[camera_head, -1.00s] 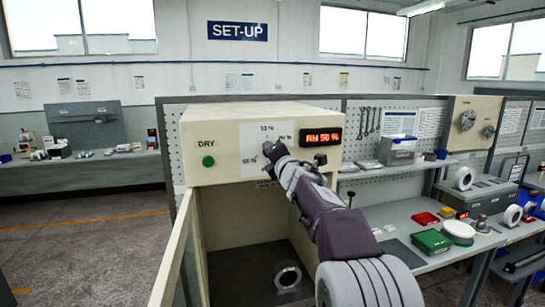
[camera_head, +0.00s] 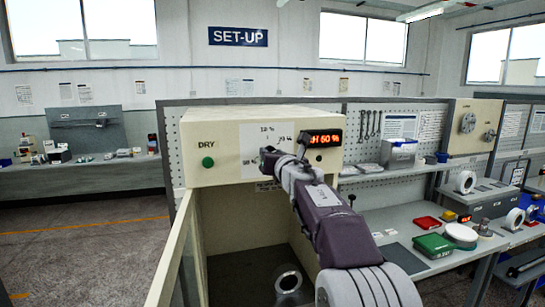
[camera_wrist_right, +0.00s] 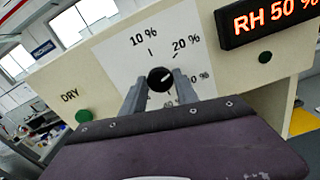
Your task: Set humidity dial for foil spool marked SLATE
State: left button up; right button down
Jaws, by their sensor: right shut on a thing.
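The humidity dial is a black knob (camera_wrist_right: 160,80) with a white pointer mark, on a white scale plate (camera_head: 257,133) with percent labels. In the right wrist view the mark points up and right, below the 20 % label. My right gripper (camera_head: 270,153) is shut on the knob, its two fingers on either side of it (camera_wrist_right: 160,88). In the head view the gripper hides the knob. My left gripper is out of view.
A green button (camera_head: 208,162) sits under the word DRY. The cabinet door (camera_head: 170,262) stands open at left.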

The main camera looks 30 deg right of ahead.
jog(key=shift+n, duration=0.9)
jog(key=c, duration=0.9)
grip_release()
jog(key=shift+c, duration=0.2)
jog(key=b+v, duration=0.1)
jog(key=v, duration=0.8)
jog(key=shift+b, duration=0.4)
